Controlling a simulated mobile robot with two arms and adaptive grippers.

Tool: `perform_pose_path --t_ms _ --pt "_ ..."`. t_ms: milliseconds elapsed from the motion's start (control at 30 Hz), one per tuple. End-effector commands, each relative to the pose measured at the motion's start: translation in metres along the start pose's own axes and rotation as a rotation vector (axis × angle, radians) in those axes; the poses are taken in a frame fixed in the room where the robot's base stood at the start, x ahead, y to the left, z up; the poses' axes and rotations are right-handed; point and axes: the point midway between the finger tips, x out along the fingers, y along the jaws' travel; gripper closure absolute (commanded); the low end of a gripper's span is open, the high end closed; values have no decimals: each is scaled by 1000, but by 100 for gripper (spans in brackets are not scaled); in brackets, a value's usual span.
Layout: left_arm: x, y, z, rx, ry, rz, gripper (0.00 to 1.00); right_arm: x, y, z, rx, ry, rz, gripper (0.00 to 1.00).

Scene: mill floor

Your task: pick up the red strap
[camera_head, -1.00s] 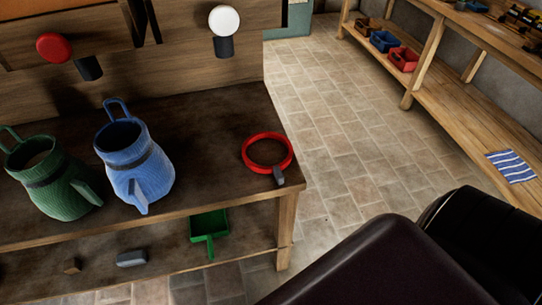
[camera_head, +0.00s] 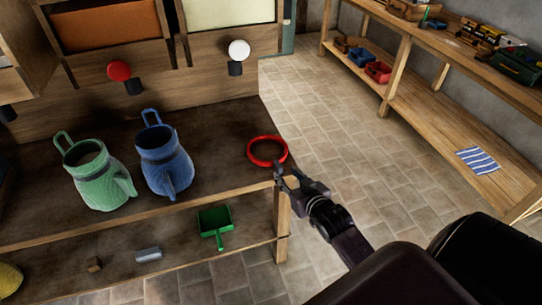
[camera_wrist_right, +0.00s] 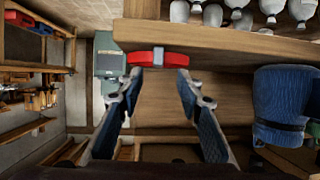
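The red strap (camera_head: 250,153) lies as a closed ring near the right end of the dark wooden bench top (camera_head: 225,130). In the right wrist view the strap (camera_wrist_right: 174,59) shows edge-on, with a grey buckle (camera_wrist_right: 158,57) facing me. My right gripper (camera_head: 287,172) is at the bench's right front corner, just in front of the strap; its fingertips partly cover the near side. In the right wrist view the fingers of the right gripper (camera_wrist_right: 158,78) are spread, with nothing between them, and the strap lies beyond the tips. My left gripper is not in view.
A green jug (camera_head: 98,178) and a blue jug (camera_head: 165,165) stand left of the strap. A green dustpan (camera_head: 214,222) is on the shelf below. Red and white knobs project from the bins behind. Open tiled floor (camera_head: 335,130) lies right, before a wooden rack (camera_head: 470,120).

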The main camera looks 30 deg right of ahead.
Motion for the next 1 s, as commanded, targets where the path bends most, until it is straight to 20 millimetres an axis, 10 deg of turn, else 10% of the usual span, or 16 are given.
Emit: perform_pose_path --t_ms 1000 --pt "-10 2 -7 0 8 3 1 76 2 3 -1 0 -2 67"
